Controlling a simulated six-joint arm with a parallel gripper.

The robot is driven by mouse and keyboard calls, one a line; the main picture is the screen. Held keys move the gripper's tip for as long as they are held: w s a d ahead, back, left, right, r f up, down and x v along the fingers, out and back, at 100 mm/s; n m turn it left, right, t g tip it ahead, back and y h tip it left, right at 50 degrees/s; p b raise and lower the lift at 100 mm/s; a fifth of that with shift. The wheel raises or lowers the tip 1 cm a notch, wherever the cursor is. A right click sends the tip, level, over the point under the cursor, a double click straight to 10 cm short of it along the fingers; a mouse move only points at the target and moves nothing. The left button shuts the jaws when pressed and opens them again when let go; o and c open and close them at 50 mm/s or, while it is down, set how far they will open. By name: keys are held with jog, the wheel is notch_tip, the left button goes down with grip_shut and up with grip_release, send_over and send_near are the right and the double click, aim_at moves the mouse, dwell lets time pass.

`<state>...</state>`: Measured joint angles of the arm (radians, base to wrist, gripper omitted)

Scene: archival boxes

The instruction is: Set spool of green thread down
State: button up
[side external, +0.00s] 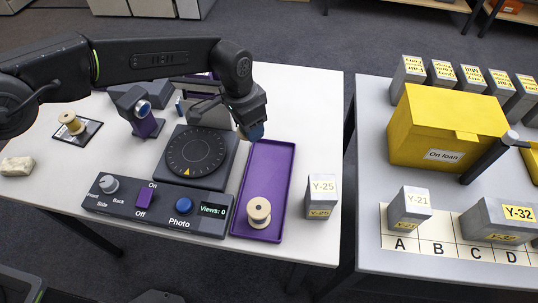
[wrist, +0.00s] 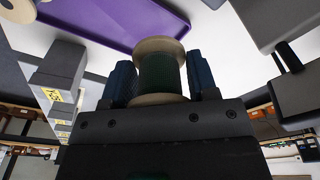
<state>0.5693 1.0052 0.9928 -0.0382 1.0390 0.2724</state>
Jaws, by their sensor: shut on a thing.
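The spool of green thread (wrist: 161,76) is upright between the two blue fingers of my gripper (wrist: 160,82) in the wrist view, with pale flanges above and below dark green thread. My gripper is shut on it. In the side view my gripper (side external: 256,131) is above the far end of the purple tray (side external: 268,172), near the turntable's right side. The green spool cannot be made out in the side view, hidden by the gripper. The tray also shows in the wrist view (wrist: 110,18).
A pale spool (side external: 259,212) stands in the tray's near end. The turntable (side external: 195,153) and control panel (side external: 150,205) lie left of the tray. A grey box marked Y-25 (side external: 321,195) stands to its right. Another spool (side external: 71,123) sits on a dark pad at far left.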

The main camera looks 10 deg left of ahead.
aim_at(273, 156)
jog(key=w+d+n, duration=0.2)
jog(key=d+n, duration=0.3)
jog(key=f, duration=1)
jog(key=shift+s+d+f, duration=0.15)
jog(key=shift+s+f, duration=0.1)
jog(key=shift+f, duration=0.2)
jog(key=o, duration=0.9)
jog(key=shift+r, duration=0.1)
jog(key=r, duration=0.4)
jog(key=s+r, duration=0.1)
jog(key=r, duration=0.7)
jog(key=shift+s+a, duration=0.2)
jog(key=shift+a, duration=0.1)
